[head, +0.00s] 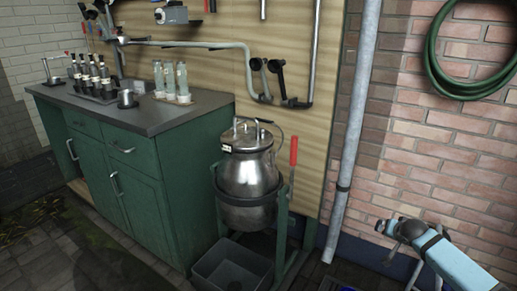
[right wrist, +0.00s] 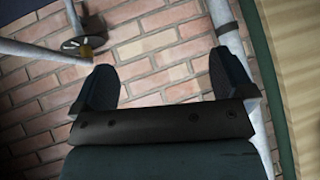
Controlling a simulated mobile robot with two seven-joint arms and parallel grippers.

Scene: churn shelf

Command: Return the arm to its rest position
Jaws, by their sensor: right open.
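My right gripper (right wrist: 162,75) shows in the right wrist view with its two dark fingers wide apart. Nothing is between the fingers, and they face a brick wall (right wrist: 155,45). In the head view a light blue part at the lower right looks like my right arm, in front of the brick wall and clear of the churn. The steel churn (head: 247,180) stands upright with its lid on, in a green stand (head: 283,205). My left gripper is in neither view.
A grey downpipe (head: 352,130) and a green hose (head: 432,55) are at the wall. The green cabinet (head: 130,175) carries dark bottles (head: 95,78) and clear bottles (head: 170,80). A grey bin (head: 232,268) is below the churn. A metal bar with a disk (right wrist: 84,45) shows beyond the gripper.

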